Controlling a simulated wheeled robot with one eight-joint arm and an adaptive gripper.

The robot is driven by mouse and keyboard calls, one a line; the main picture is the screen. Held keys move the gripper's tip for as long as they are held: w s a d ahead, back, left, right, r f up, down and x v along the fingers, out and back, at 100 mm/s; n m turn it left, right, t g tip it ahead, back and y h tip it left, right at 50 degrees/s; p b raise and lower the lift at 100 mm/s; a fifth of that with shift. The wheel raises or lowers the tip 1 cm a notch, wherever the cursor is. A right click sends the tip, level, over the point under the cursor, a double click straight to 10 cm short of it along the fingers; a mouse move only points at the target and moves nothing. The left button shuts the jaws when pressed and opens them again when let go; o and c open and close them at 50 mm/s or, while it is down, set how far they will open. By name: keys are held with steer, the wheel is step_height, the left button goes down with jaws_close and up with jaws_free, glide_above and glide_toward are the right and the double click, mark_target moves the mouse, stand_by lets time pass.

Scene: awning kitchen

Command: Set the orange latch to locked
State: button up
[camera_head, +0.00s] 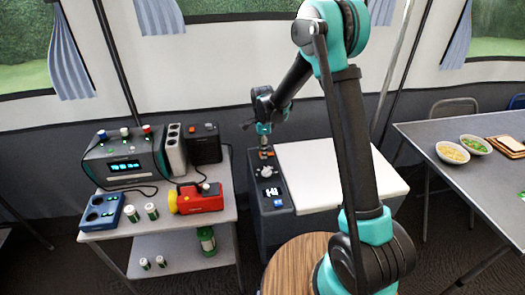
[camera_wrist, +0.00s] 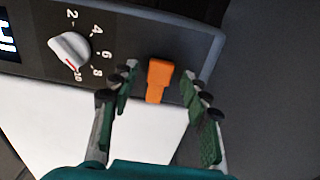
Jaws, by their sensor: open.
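The orange latch (camera_wrist: 159,78) sits on the dark panel of the white-lidded box, near the panel's rounded corner in the wrist view. In the head view a small part of the latch (camera_head: 265,154) shows just below my gripper (camera_head: 264,142). In the wrist view my gripper (camera_wrist: 158,88) is open, with one finger on each side of the latch and visible gaps between. I cannot tell whether the fingers are at the latch's height. No lock marking is readable.
A white numbered knob (camera_wrist: 70,52) is beside the latch, with a lit display (camera_head: 271,192) beyond it. The white lid (camera_head: 340,180) adjoins the panel. A cart at left holds a radio-like unit (camera_head: 124,160), a red-yellow device (camera_head: 196,199) and a blue charger (camera_head: 101,212).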

steer(key=shift+f, duration=0.4)
steer(key=shift+c, duration=0.4)
jaws_close()
